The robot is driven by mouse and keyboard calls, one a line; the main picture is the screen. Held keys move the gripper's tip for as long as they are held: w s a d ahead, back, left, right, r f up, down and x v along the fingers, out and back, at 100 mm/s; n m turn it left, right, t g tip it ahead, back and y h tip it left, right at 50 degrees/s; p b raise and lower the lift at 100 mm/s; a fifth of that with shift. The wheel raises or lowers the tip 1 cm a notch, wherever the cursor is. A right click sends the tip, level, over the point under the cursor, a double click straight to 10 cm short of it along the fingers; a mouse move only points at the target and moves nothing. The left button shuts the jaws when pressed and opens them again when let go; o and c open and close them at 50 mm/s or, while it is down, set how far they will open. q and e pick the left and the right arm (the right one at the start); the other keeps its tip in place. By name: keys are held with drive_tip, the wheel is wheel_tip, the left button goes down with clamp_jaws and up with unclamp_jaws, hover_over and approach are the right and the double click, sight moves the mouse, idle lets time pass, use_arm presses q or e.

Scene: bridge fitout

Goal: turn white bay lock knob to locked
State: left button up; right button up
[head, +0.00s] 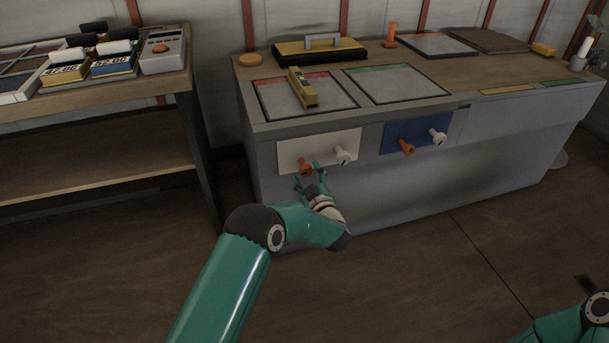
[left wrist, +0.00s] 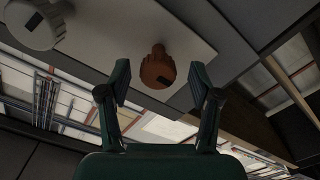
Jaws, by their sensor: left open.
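The white bay panel (head: 325,143) is on the front face of the grey console. It carries an orange knob (head: 306,164) on its left and a white knob (head: 343,155) on its right. My left gripper (head: 306,174) is open just in front of the orange knob. In the left wrist view, the orange knob (left wrist: 157,67) stands between and beyond the open fingers (left wrist: 160,84), with no contact visible. A dark mark shows on its face. The white knob (left wrist: 36,24) is at upper left there. My right gripper is out of view.
A blue panel (head: 400,132) to the right has its own orange knob (head: 407,147) and white knob (head: 438,137). The console top (head: 258,90) holds trays and a yellow block (head: 302,88). A wooden shelf unit (head: 90,171) stands left. The floor before the console is clear.

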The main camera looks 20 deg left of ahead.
use_arm(q)
drive_tip(key=shift+x, duration=0.9)
